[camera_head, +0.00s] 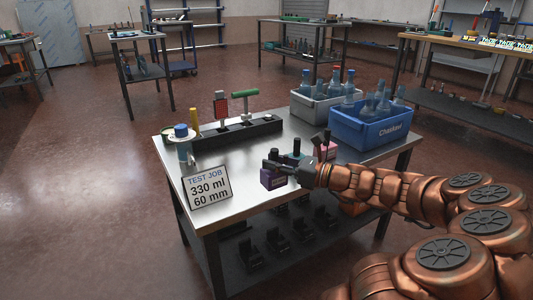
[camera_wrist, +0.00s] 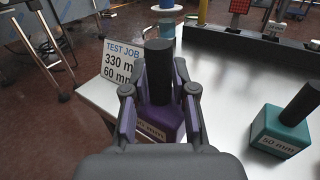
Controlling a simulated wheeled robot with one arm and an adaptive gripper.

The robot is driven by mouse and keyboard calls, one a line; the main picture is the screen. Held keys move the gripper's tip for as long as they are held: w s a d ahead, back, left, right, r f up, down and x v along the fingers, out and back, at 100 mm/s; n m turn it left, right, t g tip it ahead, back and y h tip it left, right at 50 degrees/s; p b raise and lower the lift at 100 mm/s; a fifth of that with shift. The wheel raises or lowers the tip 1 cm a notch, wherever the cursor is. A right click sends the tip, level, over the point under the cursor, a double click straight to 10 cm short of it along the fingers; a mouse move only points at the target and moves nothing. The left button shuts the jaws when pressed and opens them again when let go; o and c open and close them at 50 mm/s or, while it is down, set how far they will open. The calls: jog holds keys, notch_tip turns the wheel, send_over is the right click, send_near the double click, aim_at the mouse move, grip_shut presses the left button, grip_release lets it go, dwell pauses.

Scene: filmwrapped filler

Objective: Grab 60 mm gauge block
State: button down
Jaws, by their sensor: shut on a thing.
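A purple gauge block with a black upright handle sits between the fingers of my gripper (camera_wrist: 158,92). In the wrist view the purple gauge block (camera_wrist: 162,118) has a pale label ending in "mm", its number partly hidden by a finger. The head view shows the purple block (camera_head: 270,181) near the front of the steel table, with my gripper (camera_head: 283,168) shut on it. I cannot tell whether it touches the tabletop. A teal gauge block (camera_wrist: 281,132) labelled "50 mm" stands to its right. A pink block (camera_head: 326,151) stands farther right, partly hidden by another handle.
A sign (camera_head: 207,187) reads "TEST JOB 330 ml 60 mm". A black rack (camera_head: 236,140) stands at the table's back left. A blue "Chaskavi" crate (camera_head: 372,127) and a grey crate (camera_head: 318,107) hold bottles at the back right.

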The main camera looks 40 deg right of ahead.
jog(key=s+p, duration=0.1)
jog(key=s, duration=0.6)
jog(key=shift+s+a+r+p, duration=0.25)
jog(key=shift+r+p, duration=0.05)
jog(key=shift+r, duration=0.05)
